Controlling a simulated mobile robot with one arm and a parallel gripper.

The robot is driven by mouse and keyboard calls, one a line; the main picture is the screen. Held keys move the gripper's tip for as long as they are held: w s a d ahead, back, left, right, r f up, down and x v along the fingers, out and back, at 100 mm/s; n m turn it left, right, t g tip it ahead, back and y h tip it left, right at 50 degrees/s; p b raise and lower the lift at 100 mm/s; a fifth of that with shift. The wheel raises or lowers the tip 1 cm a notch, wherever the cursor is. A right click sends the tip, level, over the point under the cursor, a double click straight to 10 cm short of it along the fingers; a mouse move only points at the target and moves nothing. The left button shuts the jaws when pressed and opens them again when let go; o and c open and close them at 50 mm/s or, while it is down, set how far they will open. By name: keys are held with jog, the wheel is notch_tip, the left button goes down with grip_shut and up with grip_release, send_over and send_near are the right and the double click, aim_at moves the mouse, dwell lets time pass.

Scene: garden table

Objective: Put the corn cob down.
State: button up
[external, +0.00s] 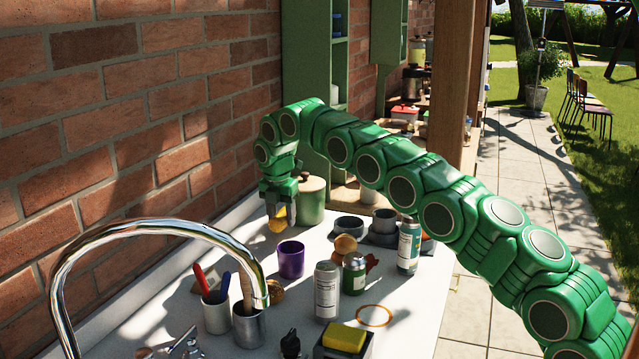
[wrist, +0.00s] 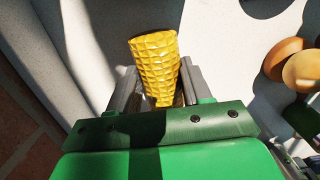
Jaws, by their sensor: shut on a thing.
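The yellow corn cob (wrist: 155,62) is between the two fingers of my gripper (wrist: 157,85) in the wrist view. My gripper is shut on it. In the external view my gripper (external: 280,208) points down near the brick wall, and the corn cob (external: 277,222) shows at its fingertips. The cob is over the white counter (external: 225,248). I cannot tell whether its lower end touches the counter.
A purple cup (external: 291,259) stands in front of the gripper. A green canister (external: 311,200) stands close behind it. A chrome faucet (external: 150,228) arches in front.

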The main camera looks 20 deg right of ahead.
aim_at(275, 215)
jog(key=shift+w+a+f, duration=0.1)
jog(key=shift+w+f, duration=0.25)
jog(key=shift+f, duration=1.55)
jog(key=o, duration=1.2)
jog(key=shift+f, duration=0.1)
jog(key=shift+s+a+r, duration=0.15)
jog(key=shift+a+r, duration=0.05)
jog(key=shift+r, duration=1.7)
jog(key=shift+s+a+r, duration=0.2)
jog(key=shift+r, duration=1.75)
jog(key=shift+s+a+r, duration=0.15)
jog(key=shift+a+r, duration=0.05)
jog(key=shift+r, duration=1.8)
jog(key=shift+d+r, duration=0.1)
jog(key=shift+r, duration=0.1)
jog(key=shift+o, duration=0.4)
